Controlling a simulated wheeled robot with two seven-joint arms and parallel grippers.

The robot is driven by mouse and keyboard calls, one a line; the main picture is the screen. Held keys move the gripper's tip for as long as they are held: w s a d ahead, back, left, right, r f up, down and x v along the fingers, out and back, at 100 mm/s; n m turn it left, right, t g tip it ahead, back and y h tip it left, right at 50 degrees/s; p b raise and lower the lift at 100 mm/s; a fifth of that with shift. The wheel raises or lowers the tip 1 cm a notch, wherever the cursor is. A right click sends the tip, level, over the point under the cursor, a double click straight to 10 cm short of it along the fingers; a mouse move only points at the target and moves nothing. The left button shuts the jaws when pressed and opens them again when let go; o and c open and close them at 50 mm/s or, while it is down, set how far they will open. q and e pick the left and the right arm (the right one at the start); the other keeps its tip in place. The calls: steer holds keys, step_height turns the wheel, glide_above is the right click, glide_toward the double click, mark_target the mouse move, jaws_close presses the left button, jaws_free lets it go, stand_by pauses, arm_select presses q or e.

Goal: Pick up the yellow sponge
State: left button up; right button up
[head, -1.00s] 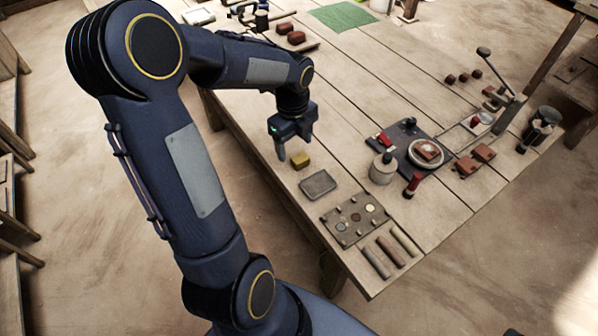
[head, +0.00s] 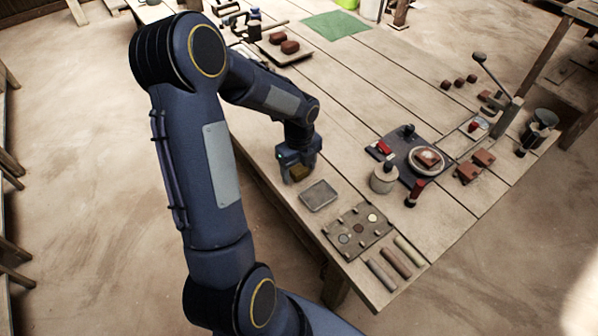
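The gripper hides the upper part of the sponge. I cannot tell whether the fingers touch it or leave a gap. My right gripper is not in view.
A plate with round samples (head: 358,230) and several clay-like sticks (head: 396,263) lie nearer the front corner. A grey jar (head: 384,179) and a dark board (head: 400,146) stand to the right. Reddish blocks (head: 289,47) lie behind. Bare table lies between.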

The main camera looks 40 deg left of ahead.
mark_target(299, 168)
arm_select(q)
steer(key=c, duration=1)
steer(key=shift+r, duration=0.15)
steer(key=shift+r, duration=0.3)
step_height(299, 168, up, 2)
steer(key=shift+r+p, duration=0.2)
steer(key=shift+p, duration=0.1)
steer(key=w+a+r+p, duration=0.1)
steer(key=w+a+r, duration=0.1)
steer(key=w+r, duration=0.7)
steer(key=w, duration=0.4)
steer(key=shift+w+a+r+p, duration=0.3)
steer(key=shift+w+r, duration=0.05)
steer(key=shift+w, duration=0.05)
